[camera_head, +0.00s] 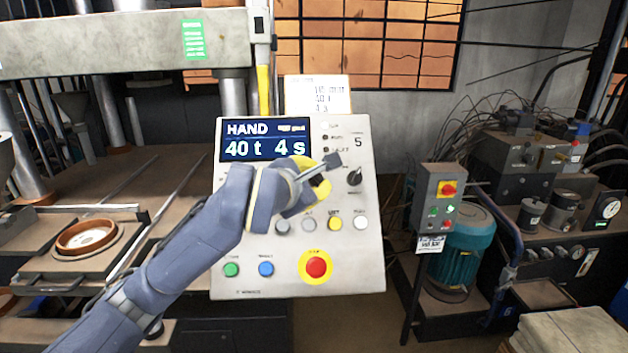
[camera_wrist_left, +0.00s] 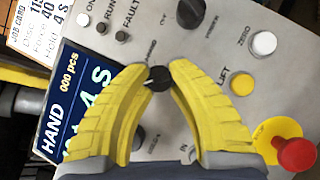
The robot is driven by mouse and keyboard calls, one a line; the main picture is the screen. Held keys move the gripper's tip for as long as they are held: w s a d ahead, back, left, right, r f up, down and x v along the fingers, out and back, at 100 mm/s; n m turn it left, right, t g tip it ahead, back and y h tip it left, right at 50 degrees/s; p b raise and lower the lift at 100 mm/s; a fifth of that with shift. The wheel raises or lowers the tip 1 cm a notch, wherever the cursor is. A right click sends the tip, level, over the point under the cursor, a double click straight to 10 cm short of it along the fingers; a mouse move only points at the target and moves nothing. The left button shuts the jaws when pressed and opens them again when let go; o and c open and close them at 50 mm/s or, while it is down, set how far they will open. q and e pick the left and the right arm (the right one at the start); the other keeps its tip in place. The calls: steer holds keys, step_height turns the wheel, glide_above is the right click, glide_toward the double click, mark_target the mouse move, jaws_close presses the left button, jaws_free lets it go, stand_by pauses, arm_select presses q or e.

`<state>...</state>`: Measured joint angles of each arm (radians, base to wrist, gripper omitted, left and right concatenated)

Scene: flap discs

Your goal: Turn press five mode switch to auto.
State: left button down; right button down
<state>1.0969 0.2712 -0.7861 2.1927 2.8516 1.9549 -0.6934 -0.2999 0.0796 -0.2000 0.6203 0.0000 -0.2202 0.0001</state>
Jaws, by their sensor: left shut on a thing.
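The press five control panel (camera_head: 360,270) stands upright with a lit display (camera_head: 265,140) reading HAND, 40 t, 4 s. A "5" is printed at its upper right. My left gripper (camera_head: 328,172) reaches in from the left in front of the panel. In the left wrist view its yellow fingers (camera_wrist_left: 160,74) are closed around a small black rotary switch (camera_wrist_left: 159,80), with a pale mark on its left side. Lettering around this switch is partly hidden by the fingers. In the head view the gripper hides the switch. My right gripper is not in view.
A larger black power knob (camera_head: 354,178) is right beside the gripper; it also shows in the wrist view (camera_wrist_left: 190,12). Below are several push buttons and a red emergency stop (camera_head: 316,267) on yellow. A grey switch box (camera_head: 437,198) and teal motor (camera_head: 458,255) stand right.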

arm_select(q)
steer(key=shift+w+a+m, duration=0.1)
steer(key=shift+a+m, duration=0.05)
steer(key=shift+m, duration=0.35)
steer(key=c, duration=1.1)
jaws_free()
steer(key=v, duration=1.2)
steer(key=shift+a, duration=0.25)
steer(key=shift+r, duration=0.1)
